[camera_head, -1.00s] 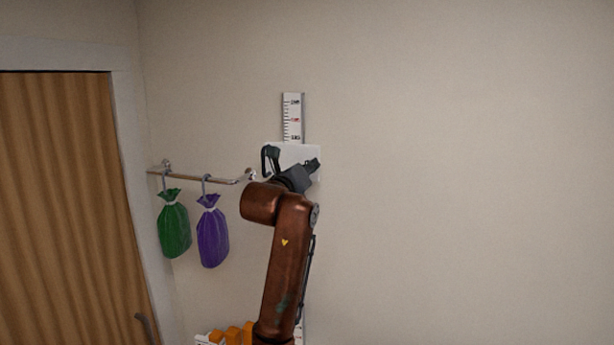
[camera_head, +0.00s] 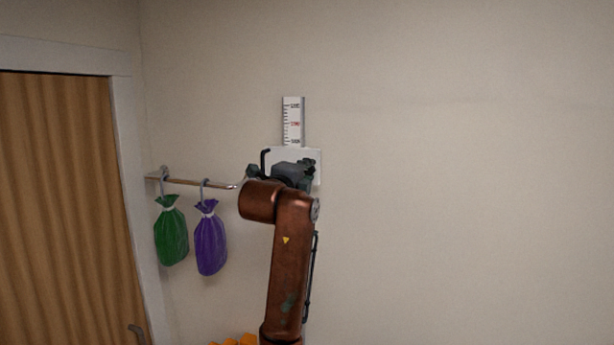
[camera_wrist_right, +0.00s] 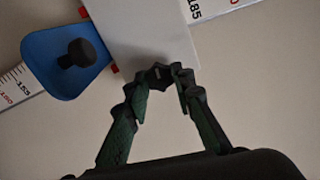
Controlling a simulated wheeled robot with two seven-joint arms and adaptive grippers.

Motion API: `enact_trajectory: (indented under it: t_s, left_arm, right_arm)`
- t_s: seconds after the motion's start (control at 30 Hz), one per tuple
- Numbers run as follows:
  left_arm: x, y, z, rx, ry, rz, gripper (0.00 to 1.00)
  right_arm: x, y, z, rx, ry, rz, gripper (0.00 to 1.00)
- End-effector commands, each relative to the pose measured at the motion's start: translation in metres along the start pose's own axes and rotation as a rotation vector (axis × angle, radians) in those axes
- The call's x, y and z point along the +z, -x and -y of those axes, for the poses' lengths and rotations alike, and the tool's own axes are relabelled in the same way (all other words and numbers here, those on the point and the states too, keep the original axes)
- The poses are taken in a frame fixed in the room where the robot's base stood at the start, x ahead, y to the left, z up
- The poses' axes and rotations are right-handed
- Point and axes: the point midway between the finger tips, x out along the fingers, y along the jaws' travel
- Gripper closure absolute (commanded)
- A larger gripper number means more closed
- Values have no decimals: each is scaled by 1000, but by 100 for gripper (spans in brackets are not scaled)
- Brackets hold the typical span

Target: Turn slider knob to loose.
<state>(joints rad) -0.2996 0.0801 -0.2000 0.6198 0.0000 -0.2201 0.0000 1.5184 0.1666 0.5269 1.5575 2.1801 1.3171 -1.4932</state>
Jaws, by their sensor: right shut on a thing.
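A white slider plate (camera_head: 306,155) sits on a ruler-like scale (camera_head: 293,122) on the wall. In the right wrist view the plate (camera_wrist_right: 160,35) carries a blue part (camera_wrist_right: 45,60) with a round black knob (camera_wrist_right: 77,53) at its lower-scale end. In the head view the right gripper (camera_head: 290,172) is in front of the plate, and my arm hides the blue part and knob. My left gripper is not in view.
A wooden door (camera_head: 65,210) is at far left. Orange things (camera_head: 236,340) show at the bottom edge. The wall to the right is bare.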

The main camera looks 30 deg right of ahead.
Motion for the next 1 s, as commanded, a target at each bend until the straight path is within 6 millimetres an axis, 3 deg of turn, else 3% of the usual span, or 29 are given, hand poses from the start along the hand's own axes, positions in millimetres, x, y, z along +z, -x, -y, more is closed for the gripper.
enact_trajectory:
  t_s: [0.33, 0.83, 0.87, 1.0]
  left_arm:
    - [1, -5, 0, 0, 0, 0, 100]
    - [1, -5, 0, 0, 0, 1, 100]
    - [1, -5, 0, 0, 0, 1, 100]
    - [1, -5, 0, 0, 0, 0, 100]
  right_arm:
    - [1, 0, 1, -2, 123, 1, 100]
    - [0, 0, 2, -3, 140, 1, 100]
    - [0, 0, 2, -3, 140, 1, 77]
    - [0, 0, 1, -2, 140, 1, 67]
